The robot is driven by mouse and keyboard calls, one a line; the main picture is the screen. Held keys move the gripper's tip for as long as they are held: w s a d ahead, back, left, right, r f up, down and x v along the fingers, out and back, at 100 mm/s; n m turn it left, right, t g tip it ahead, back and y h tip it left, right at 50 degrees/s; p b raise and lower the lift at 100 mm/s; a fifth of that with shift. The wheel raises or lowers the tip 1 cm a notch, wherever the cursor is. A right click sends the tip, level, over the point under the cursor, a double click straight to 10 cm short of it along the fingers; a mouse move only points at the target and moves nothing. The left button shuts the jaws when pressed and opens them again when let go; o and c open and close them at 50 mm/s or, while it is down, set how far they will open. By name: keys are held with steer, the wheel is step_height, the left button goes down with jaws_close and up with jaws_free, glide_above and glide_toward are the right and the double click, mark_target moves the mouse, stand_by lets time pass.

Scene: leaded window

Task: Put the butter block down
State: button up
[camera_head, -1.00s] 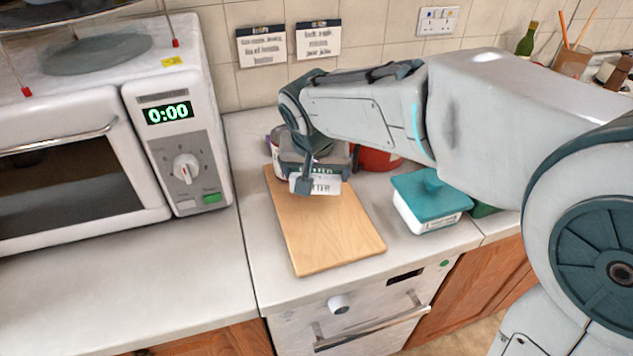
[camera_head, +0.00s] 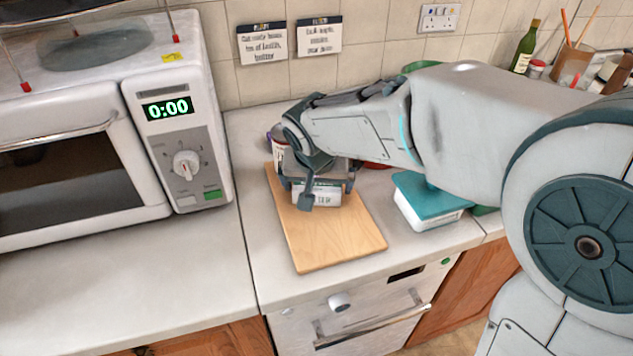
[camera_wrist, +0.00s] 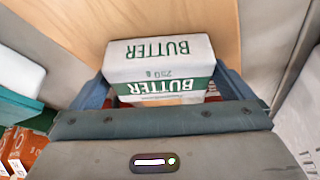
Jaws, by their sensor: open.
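The butter block (camera_head: 317,194) is a white and green pack lettered BUTTER. It sits at the back part of the wooden cutting board (camera_head: 335,237), and appears to rest on it. It also shows in the wrist view (camera_wrist: 158,62), upside down in lettering. My gripper (camera_head: 322,198) is around the block, with one finger at each side of it. The jaws are open. The wrist view shows my gripper's fingers (camera_wrist: 160,92) beside the pack's ends. Whether the fingers touch the block is hard to tell.
A white tub with a teal lid (camera_head: 428,198) stands right of the board. A microwave (camera_head: 100,130) stands at the left. A jar (camera_head: 277,150) and a red item (camera_head: 376,165) are partly hidden behind my arm. The counter left of the board is clear.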

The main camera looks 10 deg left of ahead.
steer(key=shift+r, duration=0.25)
steer(key=a+v, duration=0.1)
steer(key=v, duration=1.1)
steer(key=s+d+f+m+g, duration=0.1)
steer(key=d+f, duration=0.3)
steer(key=d, duration=1.2)
steer(key=s+d+f+g, duration=0.1)
steer(key=s+d+f, duration=0.5)
steer(key=d, duration=0.5)
steer(key=s, duration=0.2)
steer(key=shift+s+d+f+m+h+p, duration=0.2)
steer(key=shift+s+f+m+h+p, duration=0.1)
steer(key=shift+f+m+p, duration=0.1)
